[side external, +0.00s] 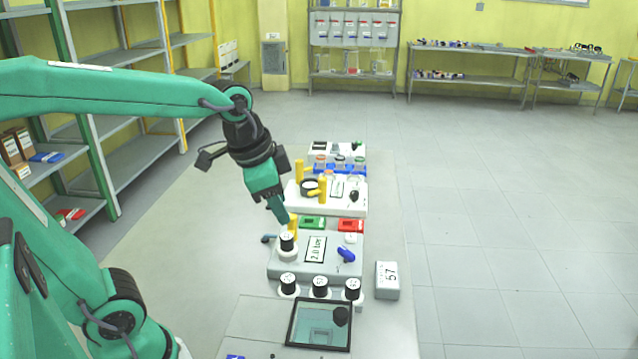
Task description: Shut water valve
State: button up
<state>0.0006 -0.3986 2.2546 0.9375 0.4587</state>
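My gripper (284,221) points down above the grey unit (318,271) with the "2.0 bar" display (315,248). Its fingertips are close to a yellow upright part (294,226) and a black-topped white knob (287,241); I cannot tell whether they touch. The fingers look close together, but their gap is not clear. A blue handle (346,254) sits on the right of the unit, apart from my gripper. A small dark blue-grey part (268,239) sticks out at its left edge. No label marks the water valve.
Several numbered black-and-white knobs stand in front, including one in the middle (320,287), behind a dark-framed glass panel (320,323). A grey box marked 57 (387,280) stands right. Behind are green (312,222) and red (350,225) blocks and a white unit with yellow handles (322,189).

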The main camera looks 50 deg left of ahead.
jog(key=w+f+m+g, duration=0.25)
jog(key=w+m, duration=0.35)
jog(key=w, duration=0.3)
jog(key=m+g, duration=0.2)
jog(key=m, duration=0.4)
send_near(351, 254)
jog(key=shift+s+f+t, duration=0.15)
jog(key=shift+s+t, duration=0.1)
jog(key=shift+s, duration=0.1)
jog(key=shift+w+f+m, duration=0.2)
jog(key=shift+f+m, duration=0.1)
jog(key=shift+m, duration=0.1)
jog(key=shift+f, duration=0.15)
jog(key=shift+f, duration=3.75)
grip_shut()
